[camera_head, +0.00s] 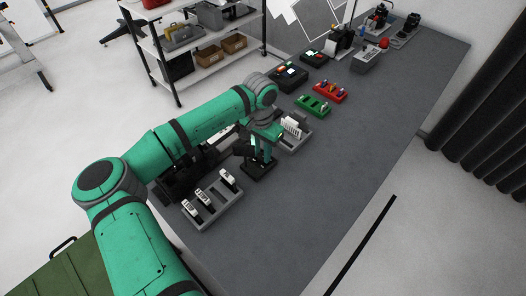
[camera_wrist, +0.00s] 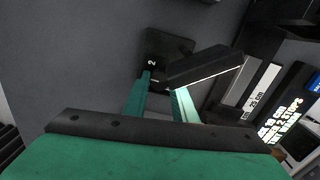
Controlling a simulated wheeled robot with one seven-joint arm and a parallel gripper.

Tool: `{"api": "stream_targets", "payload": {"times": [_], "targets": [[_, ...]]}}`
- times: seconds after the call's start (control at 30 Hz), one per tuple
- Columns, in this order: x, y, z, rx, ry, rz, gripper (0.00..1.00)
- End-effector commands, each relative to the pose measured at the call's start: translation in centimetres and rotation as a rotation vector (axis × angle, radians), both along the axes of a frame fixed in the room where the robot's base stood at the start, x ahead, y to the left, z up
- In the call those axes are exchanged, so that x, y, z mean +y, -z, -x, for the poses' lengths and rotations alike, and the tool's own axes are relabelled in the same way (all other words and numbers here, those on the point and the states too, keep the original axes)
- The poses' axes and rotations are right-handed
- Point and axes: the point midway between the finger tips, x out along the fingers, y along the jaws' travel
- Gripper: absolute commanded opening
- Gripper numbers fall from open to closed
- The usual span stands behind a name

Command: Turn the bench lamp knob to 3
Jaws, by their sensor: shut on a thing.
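The bench lamp's square black base (camera_head: 259,170) sits on the grey table under my gripper (camera_head: 257,158). In the wrist view the base (camera_wrist: 178,46) shows a white 2 and other small marks that I cannot read. A dark lamp part (camera_wrist: 208,66) slants up to the right, partly in front of the base. The green fingers of my gripper (camera_wrist: 162,98) reach down at the near edge of the base, shut on the knob. The knob is mostly hidden by the fingers and the lamp part, so I cannot read its setting.
A grey tray (camera_head: 212,207) with several white-and-black items lies in front left of the lamp. Another grey tray (camera_head: 296,138) stands close behind. Green (camera_head: 313,106) and red (camera_head: 330,92) trays lie farther back. The table (camera_head: 335,160) is clear to the right.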

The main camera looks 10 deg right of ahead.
Motion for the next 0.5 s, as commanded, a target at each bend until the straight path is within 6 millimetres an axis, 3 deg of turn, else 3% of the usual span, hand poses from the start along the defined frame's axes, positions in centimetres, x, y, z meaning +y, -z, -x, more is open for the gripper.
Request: {"api": "stream_targets", "payload": {"times": [0.5], "targets": [[-0.02,-0.08,-0.33,-0.008,0.474,0.003,0.02]]}}
